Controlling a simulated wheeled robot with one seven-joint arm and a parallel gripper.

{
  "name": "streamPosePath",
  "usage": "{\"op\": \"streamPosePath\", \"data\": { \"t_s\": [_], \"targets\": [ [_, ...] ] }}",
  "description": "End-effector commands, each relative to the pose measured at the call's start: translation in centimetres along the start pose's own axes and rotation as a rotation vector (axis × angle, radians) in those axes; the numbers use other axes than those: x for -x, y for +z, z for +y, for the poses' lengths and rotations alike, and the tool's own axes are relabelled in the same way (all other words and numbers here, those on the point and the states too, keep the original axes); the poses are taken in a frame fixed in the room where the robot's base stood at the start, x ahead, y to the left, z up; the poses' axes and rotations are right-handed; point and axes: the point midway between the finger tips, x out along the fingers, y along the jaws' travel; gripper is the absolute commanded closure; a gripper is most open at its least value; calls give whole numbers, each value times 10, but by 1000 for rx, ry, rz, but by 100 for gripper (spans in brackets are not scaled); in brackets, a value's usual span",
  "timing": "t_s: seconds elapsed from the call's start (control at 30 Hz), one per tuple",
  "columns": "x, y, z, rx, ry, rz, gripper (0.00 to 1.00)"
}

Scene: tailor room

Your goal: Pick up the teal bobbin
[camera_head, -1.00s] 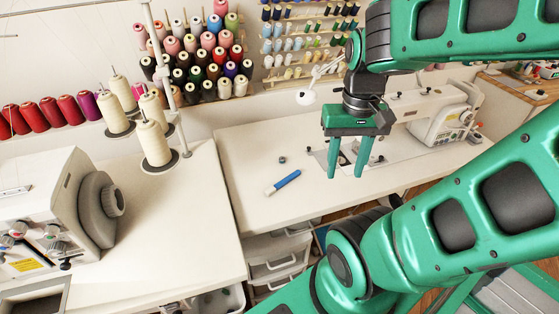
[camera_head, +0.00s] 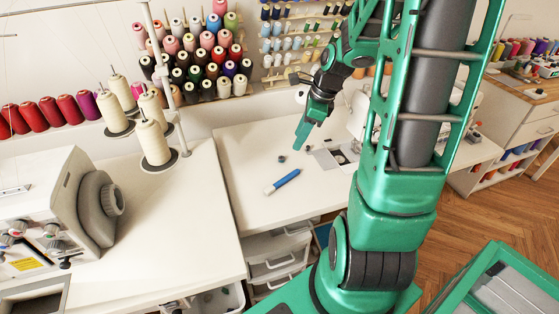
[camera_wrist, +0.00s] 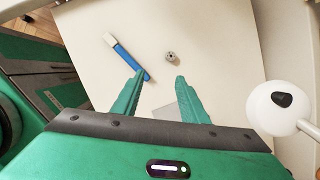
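The bobbin (camera_head: 281,159) is a small, dark, round piece lying on the white sewing table; its teal colour is hard to make out at this size. It also shows in the wrist view (camera_wrist: 171,58), grey with a dark centre, beyond my fingertips. My gripper (camera_head: 300,143) is above the table, just right of the bobbin in the head view. In the wrist view my gripper (camera_wrist: 160,78) has its two green fingers apart with nothing between them. The bobbin lies ahead of the gap, nearer the right finger's line.
A blue and white pen-like tool (camera_head: 282,181) lies near the bobbin; it also shows in the wrist view (camera_wrist: 127,57), by the left finger. The white sewing machine is partly hidden behind my arm. A white round-ended part (camera_wrist: 275,107) is close on the right. The table's left front (camera_head: 250,215) is clear.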

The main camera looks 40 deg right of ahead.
Motion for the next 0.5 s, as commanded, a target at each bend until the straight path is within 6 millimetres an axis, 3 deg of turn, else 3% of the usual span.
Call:
{"op": "streamPosePath", "data": {
  "t_s": [0.2,0.5],
  "targets": [
    [-15,6,-18,-213,0,-63,60],
    [-54,10,-20,-241,4,-70,60]
  ]
}}
